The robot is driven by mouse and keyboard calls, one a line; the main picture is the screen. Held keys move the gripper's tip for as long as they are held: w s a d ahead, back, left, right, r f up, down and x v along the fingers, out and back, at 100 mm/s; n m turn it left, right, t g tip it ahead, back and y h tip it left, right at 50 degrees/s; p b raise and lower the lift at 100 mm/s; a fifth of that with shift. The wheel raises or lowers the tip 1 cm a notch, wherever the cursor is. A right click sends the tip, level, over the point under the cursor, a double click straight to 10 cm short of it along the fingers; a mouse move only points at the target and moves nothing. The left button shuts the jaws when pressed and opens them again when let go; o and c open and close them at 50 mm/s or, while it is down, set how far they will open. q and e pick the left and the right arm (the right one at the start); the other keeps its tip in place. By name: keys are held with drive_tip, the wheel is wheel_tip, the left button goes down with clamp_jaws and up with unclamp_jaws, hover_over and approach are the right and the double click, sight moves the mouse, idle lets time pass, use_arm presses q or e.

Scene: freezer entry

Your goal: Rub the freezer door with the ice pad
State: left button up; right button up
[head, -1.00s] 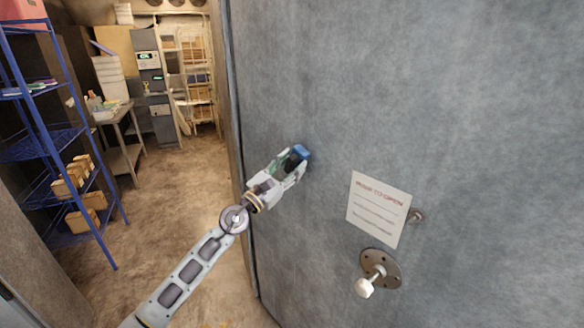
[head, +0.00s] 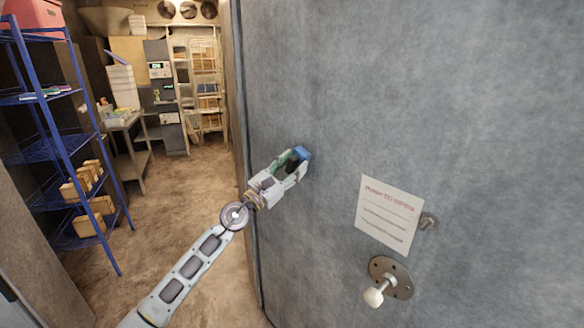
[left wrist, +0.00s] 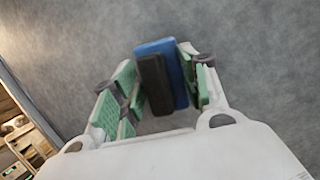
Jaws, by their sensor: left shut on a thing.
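The freezer door (head: 400,110) is a large grey panel filling the right of the head view. It is also the grey background in the left wrist view (left wrist: 260,60). My left gripper (head: 292,164) is at the door's left part, shut on the ice pad (head: 303,153). The ice pad is a blue block with a black grip, between the green finger pads in the left wrist view (left wrist: 174,75). Its blue side faces the door and appears at or against the surface; exact contact is hard to tell. My right gripper is not in view.
A paper sign (head: 389,213) and a round plate with a white-knobbed handle (head: 388,280) are on the door, right of my gripper. A blue wire shelf (head: 62,150) with boxes stands left. Open floor (head: 180,220) leads to a back table and rack.

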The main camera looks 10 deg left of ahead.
use_arm(q)
drive_tip(key=shift+w+a+f+b, duration=0.15)
drive_tip(key=shift+w+a+b, duration=0.55)
drive_tip(key=shift+a+b, duration=0.2)
drive_tip(key=shift+w+a+b, duration=0.35)
drive_tip(key=shift+a+b, duration=0.1)
drive_tip(key=shift+b, duration=0.05)
drive_tip(key=w+a+b, duration=0.2)
drive_tip(key=b, duration=0.1)
drive_tip(key=shift+a, duration=0.35)
drive_tip(key=shift+s, duration=0.15)
